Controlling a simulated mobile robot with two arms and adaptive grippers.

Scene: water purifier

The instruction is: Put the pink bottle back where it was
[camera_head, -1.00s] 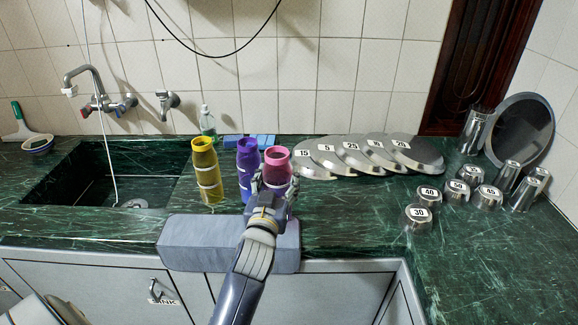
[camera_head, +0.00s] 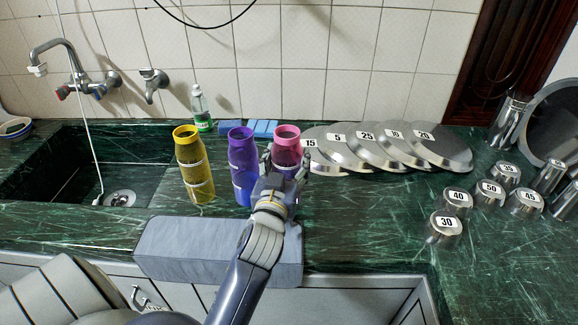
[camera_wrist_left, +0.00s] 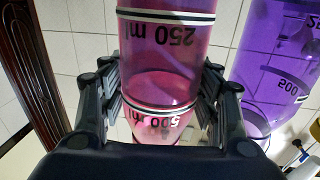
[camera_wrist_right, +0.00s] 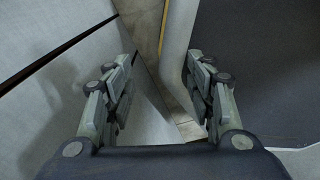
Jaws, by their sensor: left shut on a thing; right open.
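The pink bottle (camera_head: 287,143) stands upright on the green marble counter, right of the purple bottle (camera_head: 243,165) and the yellow bottle (camera_head: 194,166). My left gripper (camera_head: 285,168) is shut on the pink bottle, with one finger on each side. In the left wrist view the pink bottle (camera_wrist_left: 165,65) fills the space between the fingers, its "250 ml" and "500 ml" marks upside down, and the purple bottle (camera_wrist_left: 285,65) is close beside it. The gripper hides the bottle's base in the head view. My right gripper (camera_wrist_right: 160,95) is open and empty, down by grey cabinet fronts.
A grey padded block (camera_head: 218,250) lies at the counter's front edge under my left arm. Numbered metal plates (camera_head: 375,150) lie close right of the pink bottle. Numbered steel cups (camera_head: 445,228) stand farther right. The sink (camera_head: 100,170) is at left; blue sponges (camera_head: 262,128) lie behind.

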